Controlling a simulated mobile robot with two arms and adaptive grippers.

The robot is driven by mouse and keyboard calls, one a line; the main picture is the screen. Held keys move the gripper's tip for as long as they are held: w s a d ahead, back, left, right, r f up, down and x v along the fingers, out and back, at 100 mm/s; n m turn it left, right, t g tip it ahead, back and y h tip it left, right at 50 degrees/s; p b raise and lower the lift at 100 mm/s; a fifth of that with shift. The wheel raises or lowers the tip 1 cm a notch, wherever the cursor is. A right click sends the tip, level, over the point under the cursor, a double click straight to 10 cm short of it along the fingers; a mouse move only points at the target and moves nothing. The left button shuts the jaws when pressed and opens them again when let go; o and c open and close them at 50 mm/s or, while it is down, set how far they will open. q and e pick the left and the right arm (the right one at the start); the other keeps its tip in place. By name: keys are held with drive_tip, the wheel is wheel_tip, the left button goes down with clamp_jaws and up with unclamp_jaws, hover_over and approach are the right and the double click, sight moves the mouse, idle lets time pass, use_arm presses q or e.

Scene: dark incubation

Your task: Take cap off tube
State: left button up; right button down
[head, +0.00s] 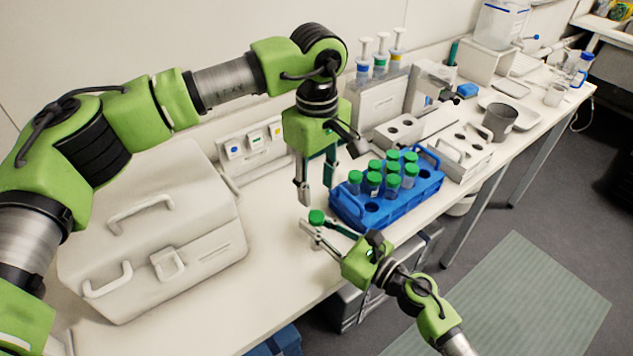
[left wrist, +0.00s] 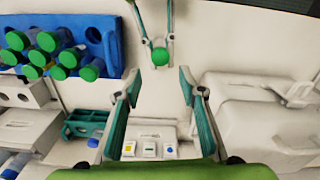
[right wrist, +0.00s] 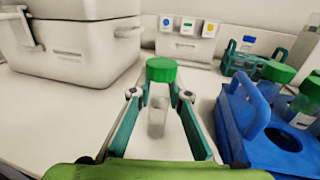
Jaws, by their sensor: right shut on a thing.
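A clear tube with a green cap (head: 316,216) stands upright between the fingers of my right gripper (head: 325,232), left of the blue rack. In the right wrist view the green cap (right wrist: 161,69) sits on the clear tube body (right wrist: 157,116), with the fingers shut around it. My left gripper (head: 317,195) points down just above and behind the cap, open and empty. In the left wrist view its fingers (left wrist: 160,90) are spread wide, and the green cap (left wrist: 160,56) shows beyond them, apart from them.
The blue rack (head: 400,208) holds several green-capped tubes, right of the held tube. A large white case (head: 150,235) stands on the left. A small panel box with coloured labels (head: 250,140) is at the wall. Bench space between case and rack is clear.

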sight(316, 215)
use_arm(q)
drive_tip(key=m, duration=1)
drive_tip(key=shift+m, duration=0.3)
drive_tip(key=shift+f, duration=4)
clamp_jaws()
